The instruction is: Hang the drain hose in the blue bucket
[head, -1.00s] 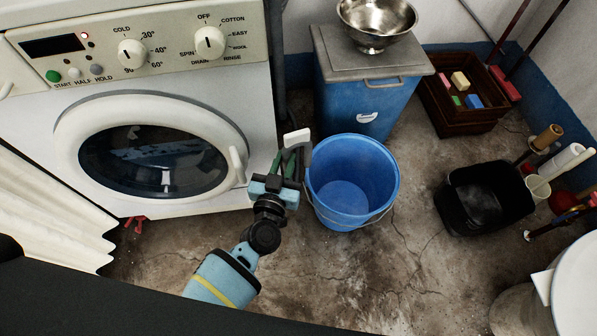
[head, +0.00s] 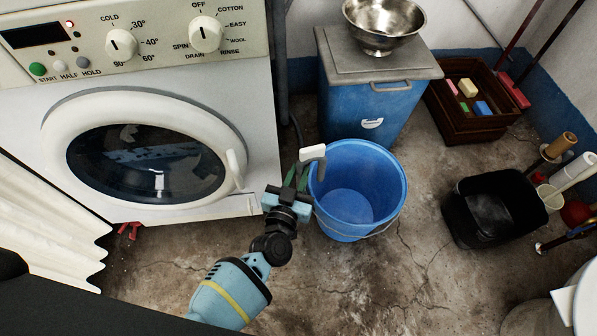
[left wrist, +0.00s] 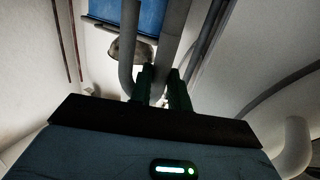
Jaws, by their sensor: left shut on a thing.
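The blue bucket (head: 357,190) stands upright on the floor, in front of the blue bin. My left gripper (head: 292,182) is just left of its rim and shut on the grey drain hose. The hose's pale bent end (head: 313,153) rises above the fingers and overlaps the bucket's back-left rim in the head view. I cannot tell whether it touches the rim. In the left wrist view, grey hose (left wrist: 175,30) runs up from between the dark green fingers (left wrist: 163,84). My right gripper is not in view.
The washing machine (head: 255,130) stands close on the left. Behind the bucket is a lidded blue bin (head: 345,105) with a metal bowl (head: 384,25) on top. A black bucket (head: 462,222) and a brown crate (head: 440,110) stand to the right. Floor in front is clear.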

